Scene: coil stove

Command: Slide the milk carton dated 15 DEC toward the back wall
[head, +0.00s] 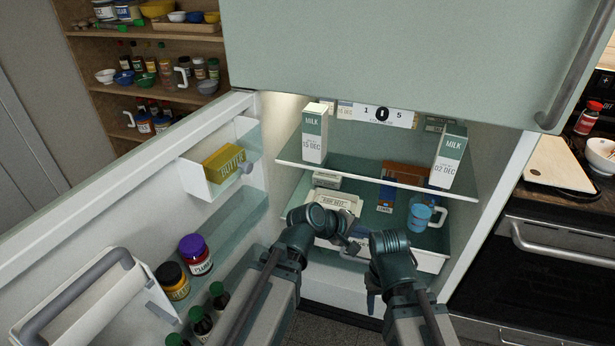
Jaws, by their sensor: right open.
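The milk carton dated 15 DEC (314,134) stands upright at the left of the fridge's upper glass shelf (368,174), near its front edge. A second milk carton, dated 02 DEC (447,158), stands at the right of that shelf. My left gripper (352,245) is in front of the lower shelf, below and apart from the 15 DEC carton; its jaws are too small and dark to read. My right gripper (373,292) is open, low in front of the fridge, and touches neither carton. The back wall behind the 15 DEC carton is partly hidden by it.
A control panel (378,114) is at the top of the fridge. The lower shelf holds a white raw beef tray (336,202) and a blue pitcher (420,216). The open door (130,185), with butter (224,163) and jars, is at left. The upper shelf's middle is clear.

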